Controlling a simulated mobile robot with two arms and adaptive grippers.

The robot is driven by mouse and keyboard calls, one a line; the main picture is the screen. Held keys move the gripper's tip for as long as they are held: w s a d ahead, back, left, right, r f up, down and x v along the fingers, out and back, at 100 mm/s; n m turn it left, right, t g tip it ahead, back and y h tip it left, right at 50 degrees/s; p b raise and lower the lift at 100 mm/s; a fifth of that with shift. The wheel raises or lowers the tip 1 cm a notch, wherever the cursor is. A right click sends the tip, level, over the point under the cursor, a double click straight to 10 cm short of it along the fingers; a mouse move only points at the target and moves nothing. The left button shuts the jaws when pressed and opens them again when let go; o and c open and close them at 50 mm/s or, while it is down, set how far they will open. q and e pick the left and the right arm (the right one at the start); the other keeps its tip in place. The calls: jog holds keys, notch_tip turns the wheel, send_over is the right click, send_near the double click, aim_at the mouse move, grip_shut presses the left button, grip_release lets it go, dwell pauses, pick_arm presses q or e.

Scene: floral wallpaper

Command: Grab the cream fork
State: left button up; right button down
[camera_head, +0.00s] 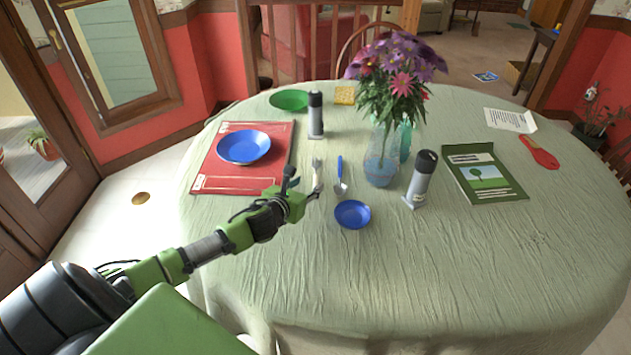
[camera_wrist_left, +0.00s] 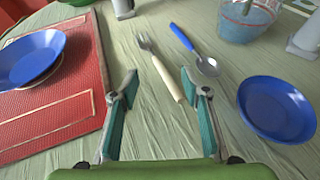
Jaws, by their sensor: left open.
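The cream fork (camera_wrist_left: 167,75) lies on the green tablecloth, its metal tines pointing away and its cream handle toward my left gripper. In the head view the fork (camera_head: 317,170) shows just beyond the gripper, between the red placemat and a blue-handled spoon. My left gripper (camera_wrist_left: 158,95) is open and empty, with its two teal-padded fingers on either side of the line of the handle. The handle's near end sits close to the right finger; I cannot tell how high the gripper is above the cloth. The left gripper also shows in the head view (camera_head: 305,190). My right gripper is not in view.
The blue-handled spoon (camera_wrist_left: 187,42) lies right of the fork. A small blue bowl (camera_wrist_left: 277,108) is further right. A red placemat (camera_wrist_left: 80,115) with a blue plate (camera_head: 243,147) is left. A flower vase (camera_head: 381,160) and dark-topped shakers (camera_head: 316,115) stand beyond. The front cloth is clear.

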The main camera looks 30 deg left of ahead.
aim_at(316, 179)
pick_arm(q)
jog(key=shift+x, duration=2.95)
jog(key=shift+d, duration=0.15)
grip_shut()
